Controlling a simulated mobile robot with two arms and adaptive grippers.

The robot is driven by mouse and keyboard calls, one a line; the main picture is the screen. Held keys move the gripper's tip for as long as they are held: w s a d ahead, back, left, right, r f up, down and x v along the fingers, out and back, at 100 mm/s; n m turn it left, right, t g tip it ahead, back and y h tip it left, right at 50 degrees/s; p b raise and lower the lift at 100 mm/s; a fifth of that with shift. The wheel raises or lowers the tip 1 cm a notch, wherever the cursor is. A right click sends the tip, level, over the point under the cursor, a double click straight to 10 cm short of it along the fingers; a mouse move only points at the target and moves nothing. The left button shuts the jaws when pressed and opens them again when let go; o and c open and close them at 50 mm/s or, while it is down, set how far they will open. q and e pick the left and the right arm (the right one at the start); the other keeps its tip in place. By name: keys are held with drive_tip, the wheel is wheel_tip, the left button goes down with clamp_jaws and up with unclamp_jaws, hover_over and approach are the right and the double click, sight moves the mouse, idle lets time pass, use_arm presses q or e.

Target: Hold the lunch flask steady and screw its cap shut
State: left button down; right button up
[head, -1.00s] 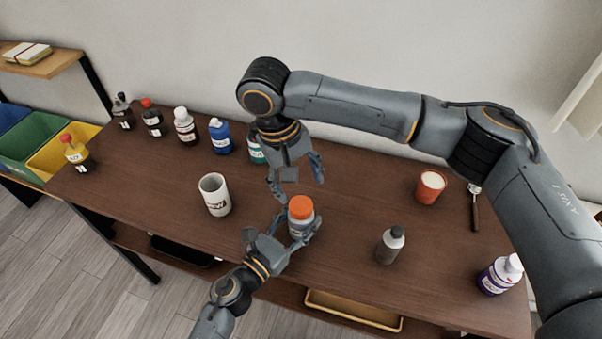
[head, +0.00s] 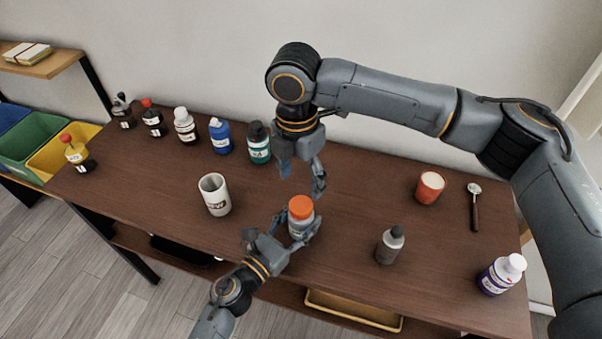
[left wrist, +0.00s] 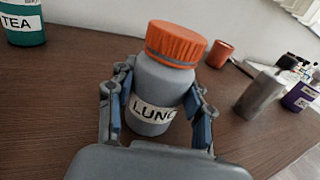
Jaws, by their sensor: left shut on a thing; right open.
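The lunch flask (head: 299,227) is a grey bottle that stands upright on the brown table. Its orange cap (head: 300,207) sits on top of it. In the left wrist view the flask (left wrist: 155,90) shows a label with "LUN" readable, and the cap (left wrist: 176,43) looks seated on the neck; how tight it is I cannot tell. My left gripper (head: 296,238) is shut on the flask's body, with a finger on each side. My right gripper (head: 303,180) is open and empty, pointing down above and just behind the cap, apart from it.
A white mug (head: 215,194) stands left of the flask. A teal bottle (head: 258,143) and several other bottles line the back left. A grey bottle (head: 389,245), an orange cup (head: 430,187), a scoop (head: 474,205) and a purple-labelled bottle (head: 502,273) are on the right.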

sight(301, 204)
drive_tip(key=n, duration=0.4)
drive_tip(key=shift+r+n, duration=0.25)
drive_tip(key=shift+n, duration=0.05)
drive_tip(key=shift+f, duration=4.05)
